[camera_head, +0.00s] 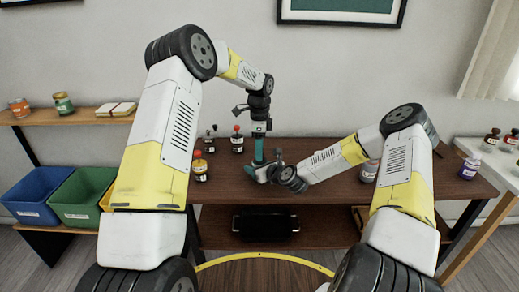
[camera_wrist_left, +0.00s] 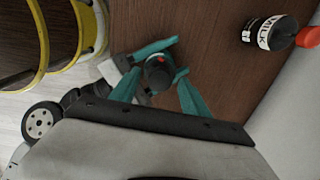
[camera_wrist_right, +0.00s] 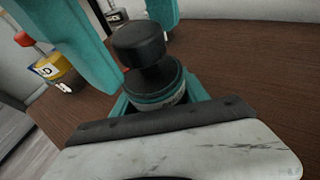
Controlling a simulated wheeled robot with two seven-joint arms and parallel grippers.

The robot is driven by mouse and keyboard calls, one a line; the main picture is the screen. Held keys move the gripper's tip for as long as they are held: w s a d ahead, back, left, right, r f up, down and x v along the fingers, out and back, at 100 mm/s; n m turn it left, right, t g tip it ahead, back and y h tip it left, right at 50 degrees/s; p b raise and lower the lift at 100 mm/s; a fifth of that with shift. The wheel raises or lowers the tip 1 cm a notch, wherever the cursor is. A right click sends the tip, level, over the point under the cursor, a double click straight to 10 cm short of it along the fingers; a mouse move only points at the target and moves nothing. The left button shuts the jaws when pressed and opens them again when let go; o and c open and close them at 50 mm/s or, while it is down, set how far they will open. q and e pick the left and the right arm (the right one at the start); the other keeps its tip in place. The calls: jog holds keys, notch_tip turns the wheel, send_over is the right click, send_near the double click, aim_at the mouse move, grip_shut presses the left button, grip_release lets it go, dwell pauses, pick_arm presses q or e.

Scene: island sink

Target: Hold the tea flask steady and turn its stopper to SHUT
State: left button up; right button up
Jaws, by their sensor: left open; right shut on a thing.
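The tea flask (camera_wrist_right: 155,88) stands upright on the dark table, with a black stopper (camera_wrist_right: 138,42) on top and a pale label band. In the left wrist view the stopper (camera_wrist_left: 158,72) is seen from above, with a small red mark. My right gripper (camera_wrist_right: 160,98) is shut around the flask's body from the side. My left gripper (camera_wrist_left: 160,80) points straight down, open, its teal fingers on either side of the stopper with gaps visible. In the head view, my left gripper (camera_head: 258,152) hides most of the flask. The SHUT mark cannot be read.
Jars (camera_head: 200,170) stand left on the table (camera_head: 330,180). A purple bottle (camera_head: 469,168) is far right. Blue (camera_head: 42,195) and green bins stand at the left.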

pick_arm(q)
grip_shut()
jog(key=n, duration=0.4)
jog(key=shift+n, duration=0.3)
jog(key=n, duration=0.4)
jog(key=shift+n, duration=0.3)
jog(key=n, duration=0.4)
jog(key=shift+n, duration=2.3)
